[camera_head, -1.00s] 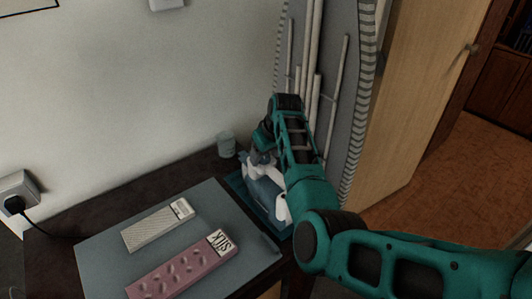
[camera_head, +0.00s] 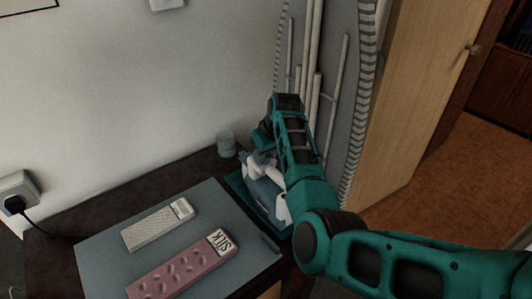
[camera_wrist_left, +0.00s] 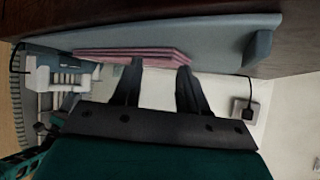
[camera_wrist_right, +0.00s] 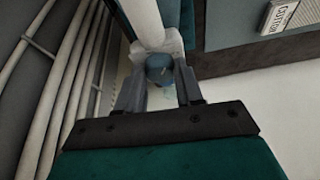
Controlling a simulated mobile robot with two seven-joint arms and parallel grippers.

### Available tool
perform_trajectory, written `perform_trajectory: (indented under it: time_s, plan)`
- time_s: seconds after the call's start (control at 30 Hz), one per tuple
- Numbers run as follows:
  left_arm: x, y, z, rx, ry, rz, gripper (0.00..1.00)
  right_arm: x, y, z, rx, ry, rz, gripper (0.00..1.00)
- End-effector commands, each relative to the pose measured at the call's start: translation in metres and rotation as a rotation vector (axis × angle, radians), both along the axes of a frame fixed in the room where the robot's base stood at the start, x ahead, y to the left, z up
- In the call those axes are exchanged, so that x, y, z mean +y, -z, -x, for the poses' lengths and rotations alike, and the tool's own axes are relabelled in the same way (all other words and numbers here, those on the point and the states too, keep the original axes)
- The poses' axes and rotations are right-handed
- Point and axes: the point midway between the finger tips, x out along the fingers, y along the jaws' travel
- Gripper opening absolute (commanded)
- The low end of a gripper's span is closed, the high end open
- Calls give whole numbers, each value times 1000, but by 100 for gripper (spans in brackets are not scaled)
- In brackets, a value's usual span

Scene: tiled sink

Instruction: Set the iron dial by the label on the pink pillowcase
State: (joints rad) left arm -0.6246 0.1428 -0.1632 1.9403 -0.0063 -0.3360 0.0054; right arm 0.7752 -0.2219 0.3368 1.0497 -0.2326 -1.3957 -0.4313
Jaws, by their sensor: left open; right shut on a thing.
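The pink pillowcase (camera_head: 180,268) lies folded on the grey-blue mat, with a white label (camera_head: 222,243) reading SILK at its upper right end. The white and blue iron (camera_head: 268,192) sits at the table's right end, partly hidden by my right arm. My right gripper (camera_head: 262,157) is at the iron's top. In the right wrist view its fingers are shut on a round blue dial (camera_wrist_right: 160,68) beside white iron parts; no dial marking is readable. My left gripper (camera_wrist_left: 159,68) is open and empty, with the pink pillowcase (camera_wrist_left: 130,53) beyond its fingertips.
A pale pillowcase (camera_head: 157,226) lies behind the pink one; its label (camera_wrist_right: 278,17) reads COTTON in the right wrist view. A small translucent cup (camera_head: 226,144) stands behind the iron. A wall socket (camera_head: 17,188) holds a plug at left.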

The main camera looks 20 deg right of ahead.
Motion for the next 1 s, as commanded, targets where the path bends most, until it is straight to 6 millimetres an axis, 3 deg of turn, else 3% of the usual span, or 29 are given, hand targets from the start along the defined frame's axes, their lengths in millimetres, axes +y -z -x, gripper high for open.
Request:
perform_trajectory:
  time_s: [0.27, 1.0]
  plan:
    - [0, 1, 2, 3, 0, -1, 43, 2, 0, 0, -1, 121, 0, 6]
    - [0, 1, 1, 3, 0, -1, 43, 7, -1, -1, -2, 690, 1, 6]
